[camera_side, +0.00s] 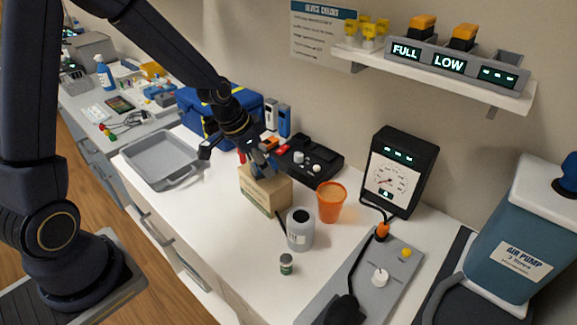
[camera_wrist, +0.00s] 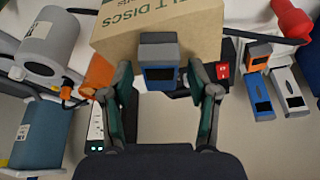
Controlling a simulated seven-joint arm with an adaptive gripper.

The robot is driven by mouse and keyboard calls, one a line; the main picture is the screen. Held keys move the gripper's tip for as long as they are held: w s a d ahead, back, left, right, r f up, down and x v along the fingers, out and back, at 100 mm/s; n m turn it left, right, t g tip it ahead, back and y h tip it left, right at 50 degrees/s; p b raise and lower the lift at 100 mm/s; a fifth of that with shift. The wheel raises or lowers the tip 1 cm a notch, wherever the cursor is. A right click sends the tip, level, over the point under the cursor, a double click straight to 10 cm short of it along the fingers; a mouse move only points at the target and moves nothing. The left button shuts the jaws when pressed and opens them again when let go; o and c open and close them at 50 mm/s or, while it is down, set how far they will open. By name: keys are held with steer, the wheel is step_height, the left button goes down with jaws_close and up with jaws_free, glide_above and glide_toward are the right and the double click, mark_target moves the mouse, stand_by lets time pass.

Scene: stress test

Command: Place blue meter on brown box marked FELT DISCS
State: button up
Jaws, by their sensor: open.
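The brown box (camera_side: 265,192) stands on the white bench, below my gripper (camera_side: 261,162) in the side view. In the wrist view the box (camera_wrist: 210,38) fills the top, with part of its label reading "LT DISCS". The blue meter (camera_wrist: 159,75), with a grey top and dark screen, sits between the two fingers of my gripper (camera_wrist: 160,72) and overlaps the box's near edge. The fingers are open, one on each side of it. Whether the meter rests on the box is hidden from these angles.
An orange cup (camera_side: 331,203), a grey cylinder (camera_side: 300,230) and a small jar (camera_side: 286,264) stand right of the box. A grey tray (camera_side: 160,160) lies to the left.

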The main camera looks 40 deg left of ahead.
steer(key=v, duration=1.2)
steer(key=s+r+n+y, duration=0.1)
steer(key=s+r+n, duration=0.1)
steer(key=s, duration=0.6)
steer(key=s+d+r+n+t, duration=0.1)
steer(key=s+r, duration=0.3)
steer(key=s, duration=0.5)
steer(key=shift+r+n+t+y, duration=0.3)
steer(key=shift+r+n+y, duration=0.1)
steer(key=shift+n, duration=0.4)
steer(key=shift+o, duration=0.3)
